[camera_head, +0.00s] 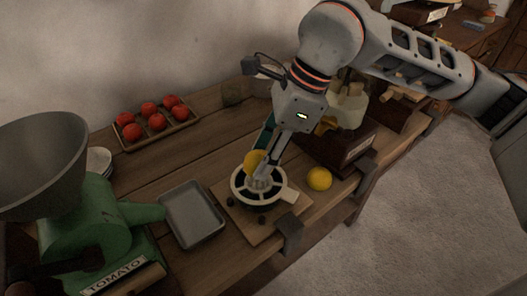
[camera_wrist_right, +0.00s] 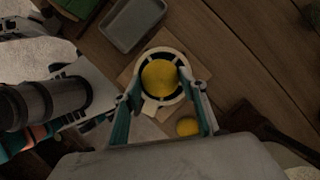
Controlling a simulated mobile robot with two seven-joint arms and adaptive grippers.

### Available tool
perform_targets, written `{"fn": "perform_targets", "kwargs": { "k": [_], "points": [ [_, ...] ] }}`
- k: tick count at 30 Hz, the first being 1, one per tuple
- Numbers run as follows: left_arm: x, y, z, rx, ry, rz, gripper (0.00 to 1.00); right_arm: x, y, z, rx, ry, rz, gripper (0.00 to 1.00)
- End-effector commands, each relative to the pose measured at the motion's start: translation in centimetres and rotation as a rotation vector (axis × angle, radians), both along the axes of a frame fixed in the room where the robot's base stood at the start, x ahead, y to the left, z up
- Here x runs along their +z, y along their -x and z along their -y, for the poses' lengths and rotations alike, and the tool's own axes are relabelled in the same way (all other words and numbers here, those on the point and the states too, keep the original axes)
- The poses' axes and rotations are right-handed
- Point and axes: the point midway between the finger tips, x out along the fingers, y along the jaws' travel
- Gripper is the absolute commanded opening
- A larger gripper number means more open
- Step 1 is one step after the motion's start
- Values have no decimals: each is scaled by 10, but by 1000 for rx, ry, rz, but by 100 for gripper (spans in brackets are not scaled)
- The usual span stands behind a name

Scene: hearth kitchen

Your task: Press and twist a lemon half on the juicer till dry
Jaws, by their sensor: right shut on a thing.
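The juicer (camera_head: 240,195) is a pale ring with spokes and a side handle, set on a wooden board. It also shows in the right wrist view (camera_wrist_right: 174,101). A yellow lemon half (camera_head: 254,159) is over its centre; in the right wrist view the lemon half (camera_wrist_right: 159,79) sits between my fingertips. My right gripper (camera_head: 261,168) comes down from above and is shut on the lemon half. I cannot tell how firmly the lemon touches the juicer cone, which is mostly hidden. My left gripper is not in view.
A whole lemon (camera_head: 319,179) lies right of the board (camera_head: 258,231). An empty grey tray (camera_head: 193,214) is at left. A green tomato mill (camera_head: 98,235) stands at the far left, and a tray of tomatoes (camera_head: 157,126) at the back. Dark bits lie on the board.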

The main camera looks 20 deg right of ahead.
Motion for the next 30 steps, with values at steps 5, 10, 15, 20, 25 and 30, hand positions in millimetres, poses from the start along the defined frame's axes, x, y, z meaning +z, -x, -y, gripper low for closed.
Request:
{"fn": "perform_targets", "kwargs": {
  "k": [5, 10, 15, 20, 25, 30],
  "points": [
    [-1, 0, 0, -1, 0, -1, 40, -3, 0, 0, 0, 0, 0, 19],
    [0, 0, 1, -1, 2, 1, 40, -5, 0, 0, 0, 0, 0, 19],
    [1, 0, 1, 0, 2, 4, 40, -8, 0, 0, 0, 0, 0, 19],
    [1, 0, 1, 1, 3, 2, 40, -8, 0, 0, 0, 0, 0, 19],
    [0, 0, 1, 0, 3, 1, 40, -9, 0, 0, 19, 2, -2, 19],
    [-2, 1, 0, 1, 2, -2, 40, -11, 0, 0, 170, 3, -5, 19]
  ]
}}
